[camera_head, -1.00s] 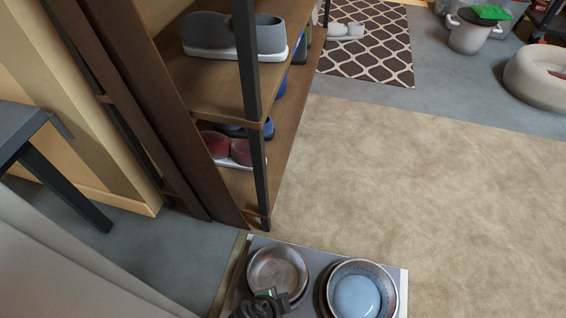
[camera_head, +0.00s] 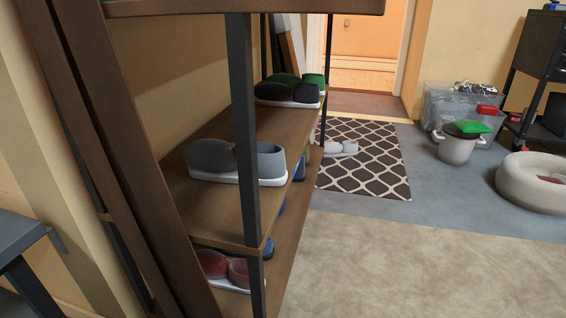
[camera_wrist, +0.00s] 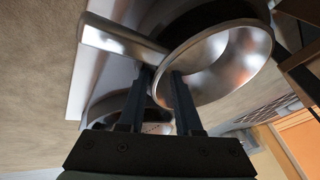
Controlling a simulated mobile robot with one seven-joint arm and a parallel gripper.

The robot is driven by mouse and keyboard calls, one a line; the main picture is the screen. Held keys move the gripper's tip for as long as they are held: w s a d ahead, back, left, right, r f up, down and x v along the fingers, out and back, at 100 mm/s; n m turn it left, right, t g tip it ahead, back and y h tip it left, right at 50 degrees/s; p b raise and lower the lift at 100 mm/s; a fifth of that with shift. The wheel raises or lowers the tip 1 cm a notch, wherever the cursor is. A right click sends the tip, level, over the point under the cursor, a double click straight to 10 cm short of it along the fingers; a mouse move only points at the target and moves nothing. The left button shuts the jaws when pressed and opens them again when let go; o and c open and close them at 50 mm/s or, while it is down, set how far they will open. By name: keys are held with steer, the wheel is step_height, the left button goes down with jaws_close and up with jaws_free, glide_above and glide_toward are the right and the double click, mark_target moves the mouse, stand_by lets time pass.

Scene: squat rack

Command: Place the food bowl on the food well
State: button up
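A shiny metal bowl (camera_wrist: 255,72) fills the upper right of the wrist view, with its inside showing. My gripper (camera_wrist: 162,76) has its two dark fingers apart, at the bowl's near rim. The rim seems to pass between or just behind the fingertips; I cannot tell if they touch it. Behind the bowl is a dark round hollow, which may be a well. Part of another round metal vessel (camera_wrist: 100,112) shows at the lower left, partly hidden by a finger. A grey-white stand edge (camera_wrist: 77,85) runs beside them. The head view shows neither the bowls nor my gripper.
A brown shoe rack (camera_head: 225,212) with several shoes stands at the left of the head view. A beige carpet (camera_head: 420,275) is clear at lower right. Further back are a patterned rug (camera_head: 362,165), a pot (camera_head: 455,150) and a pale round pet bed (camera_head: 535,182).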

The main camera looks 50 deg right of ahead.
steer(key=p+v, duration=0.6)
steer(key=v, duration=0.5)
steer(key=shift+a+r+p, duration=0.2)
steer(key=shift+r+p, duration=0.05)
steer(key=shift+p, duration=0.15)
